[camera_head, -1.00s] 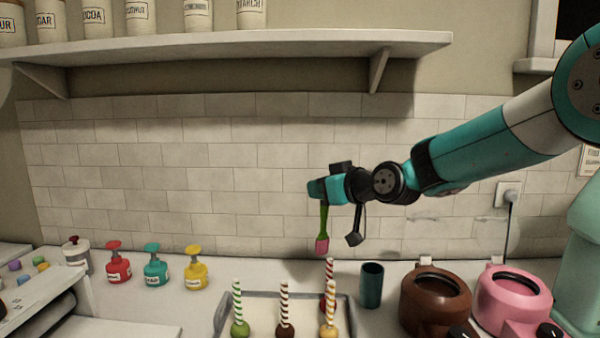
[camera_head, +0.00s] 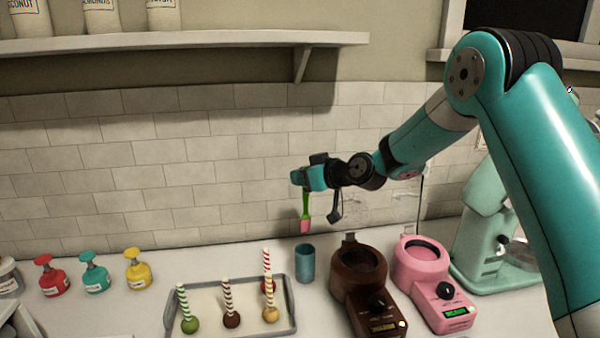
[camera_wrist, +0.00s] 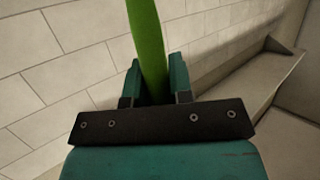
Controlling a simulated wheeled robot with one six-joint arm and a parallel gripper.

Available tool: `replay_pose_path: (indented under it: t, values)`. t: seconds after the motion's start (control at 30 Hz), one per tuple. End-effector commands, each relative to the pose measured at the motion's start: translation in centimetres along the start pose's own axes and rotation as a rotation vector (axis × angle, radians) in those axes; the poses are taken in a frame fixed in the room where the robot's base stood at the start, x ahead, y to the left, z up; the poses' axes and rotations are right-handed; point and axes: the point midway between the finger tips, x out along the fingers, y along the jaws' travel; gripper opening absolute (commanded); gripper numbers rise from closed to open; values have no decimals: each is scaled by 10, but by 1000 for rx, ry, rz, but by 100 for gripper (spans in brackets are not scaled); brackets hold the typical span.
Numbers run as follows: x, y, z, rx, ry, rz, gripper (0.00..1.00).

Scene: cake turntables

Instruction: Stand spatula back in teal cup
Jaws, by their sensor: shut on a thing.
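The spatula (camera_head: 306,212) has a green handle and a pink head. It hangs head down from my gripper (camera_head: 304,182), which is shut on the handle. In the wrist view the green handle (camera_wrist: 147,45) stands between the two teal fingers (camera_wrist: 154,78). The teal cup (camera_head: 305,264) stands upright on the counter, its open top facing up. In the head view the pink head is above the cup's rim in the picture and apart from it. How far it is from the cup in depth I cannot tell.
A tray (camera_head: 292,305) with several striped-stick cake pops is left of the cup. A brown melter (camera_head: 361,274) and a pink melter (camera_head: 432,280) stand to its right. Red, teal and yellow bottles (camera_head: 138,272) are at the left. The tiled wall (camera_head: 160,165) rises behind.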

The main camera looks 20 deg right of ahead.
Motion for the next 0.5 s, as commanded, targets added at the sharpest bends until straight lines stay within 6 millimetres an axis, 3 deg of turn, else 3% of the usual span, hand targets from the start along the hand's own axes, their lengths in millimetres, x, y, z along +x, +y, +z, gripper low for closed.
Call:
replay_pose_path:
  t: [0.5]
  values:
    - [16, 0, 50, 1, 1, 0, 0]
